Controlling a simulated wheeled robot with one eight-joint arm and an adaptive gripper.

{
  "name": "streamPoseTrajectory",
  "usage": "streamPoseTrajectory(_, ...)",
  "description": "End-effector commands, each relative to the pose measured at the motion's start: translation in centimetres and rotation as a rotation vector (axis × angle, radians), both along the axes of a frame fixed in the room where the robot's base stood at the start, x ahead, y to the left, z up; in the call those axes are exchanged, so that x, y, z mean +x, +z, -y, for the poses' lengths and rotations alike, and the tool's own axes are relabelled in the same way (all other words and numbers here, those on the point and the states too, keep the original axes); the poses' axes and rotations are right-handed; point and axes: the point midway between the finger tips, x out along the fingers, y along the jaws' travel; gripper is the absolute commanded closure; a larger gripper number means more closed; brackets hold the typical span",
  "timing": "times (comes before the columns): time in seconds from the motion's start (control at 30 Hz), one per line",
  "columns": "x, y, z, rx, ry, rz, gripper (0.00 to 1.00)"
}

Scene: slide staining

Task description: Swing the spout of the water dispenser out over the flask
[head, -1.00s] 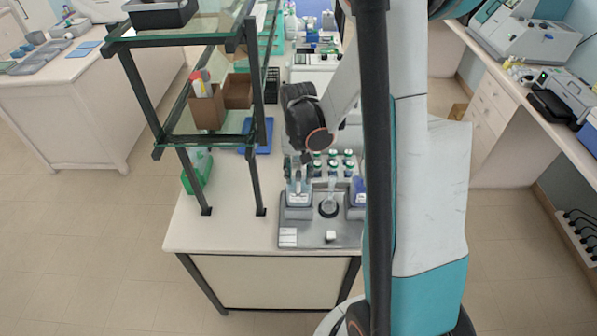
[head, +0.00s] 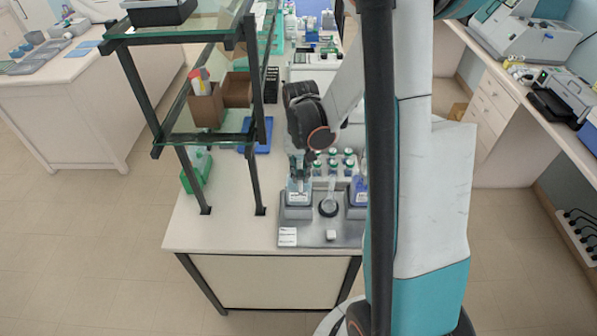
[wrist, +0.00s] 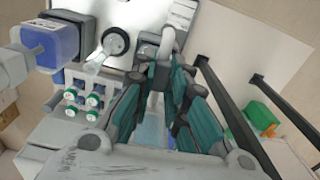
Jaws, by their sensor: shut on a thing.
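The water dispenser (head: 298,199), a clear bottle with pale blue contents, stands at the left of the grey tray in the head view. My gripper (head: 299,168) is over its top. In the wrist view my gripper (wrist: 163,62) is shut with its teal-padded fingers around the pale spout (wrist: 169,40); the exact contact is partly hidden by the fingers. The flask (head: 328,203) stands on a dark round ring just right of the dispenser, apart from my gripper. It also shows in the wrist view (wrist: 101,54), left of my fingers.
A blue-filled dispenser (head: 360,190) stands right of the flask, partly hidden by my arm. Several green-capped vials (head: 333,162) stand behind the tray (head: 310,238). A glass-shelved rack (head: 258,170) rises at the left. The bench front is clear left of the tray.

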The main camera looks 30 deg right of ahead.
Motion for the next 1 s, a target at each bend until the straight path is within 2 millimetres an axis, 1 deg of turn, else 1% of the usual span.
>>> streamPoseTrajectory(0.17,-0.4,-0.3,0.8,0.0,0.115,0.001,1.0)
streamPoseTrajectory(0.5,-1.0,-0.3,3.0,0.0,0.43,0.0,1.0)
streamPoseTrajectory(0.77,-1.0,-0.2,4.8,0.001,0.677,0.0,1.0)
streamPoseTrajectory(1.0,-0.5,-0.2,6.4,0.0,0.906,0.001,1.0)
